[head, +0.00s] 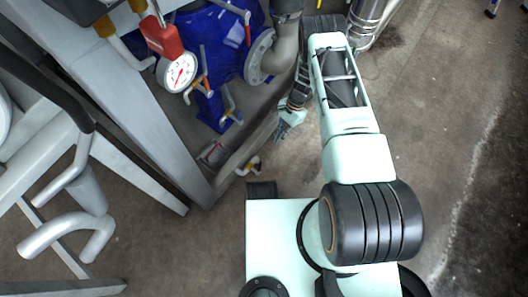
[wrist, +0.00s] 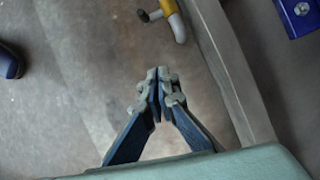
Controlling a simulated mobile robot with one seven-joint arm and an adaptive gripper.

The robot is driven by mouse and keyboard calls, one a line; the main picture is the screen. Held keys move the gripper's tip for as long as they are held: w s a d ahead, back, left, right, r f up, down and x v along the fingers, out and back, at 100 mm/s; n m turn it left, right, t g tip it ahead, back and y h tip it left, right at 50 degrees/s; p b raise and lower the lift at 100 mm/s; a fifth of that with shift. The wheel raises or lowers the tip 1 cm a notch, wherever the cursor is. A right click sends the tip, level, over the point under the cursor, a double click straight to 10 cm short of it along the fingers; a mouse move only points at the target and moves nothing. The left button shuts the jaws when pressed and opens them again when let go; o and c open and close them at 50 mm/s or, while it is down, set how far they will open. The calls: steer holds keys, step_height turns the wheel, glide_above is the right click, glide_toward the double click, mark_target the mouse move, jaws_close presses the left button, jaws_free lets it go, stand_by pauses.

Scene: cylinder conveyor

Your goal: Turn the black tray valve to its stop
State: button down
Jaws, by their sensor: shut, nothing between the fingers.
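My gripper (head: 283,128) hangs low over the floor at the centre of the head view. In the wrist view its fingertips (wrist: 158,90) are together, with nothing held. A small yellow and white valve fitting (head: 248,167) sits low at the tray's edge, left of and below my gripper. A yellow fitting with a pale end (wrist: 174,18) shows at the top of the wrist view, apart from the fingers. The long grey tray (head: 262,135) runs beside the gripper.
Blue machinery (head: 212,60) with a grey flanged pipe (head: 262,55) stands behind the tray. A white gauge (head: 179,73) and red valve part (head: 162,37) hang at the upper left. A grey metal frame (head: 130,95) stands left. Bare floor (head: 450,120) is clear at right.

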steer(key=s+a+f+b, duration=0.3)
steer(key=s+a+f, duration=0.2)
steer(key=s+f, duration=0.1)
steer(key=shift+a+f+g, duration=0.2)
steer(key=shift+a+g, duration=0.05)
steer(key=shift+g, duration=0.05)
stand_by(0.4)
steer(key=shift+s, duration=0.1)
steer(key=shift+s+a+r+t+h+p, duration=0.25)
steer(key=shift+s+a+t+h+p, duration=0.25)
steer(key=shift+p, duration=0.7)
steer(key=shift+s+a+r+t+h+p, duration=0.15)
steer(key=shift+s+r+t+h+p, duration=0.2)
steer(key=shift+t+p, duration=0.6)
steer(key=shift+f+g, duration=0.1)
steer(key=shift+g, duration=0.15)
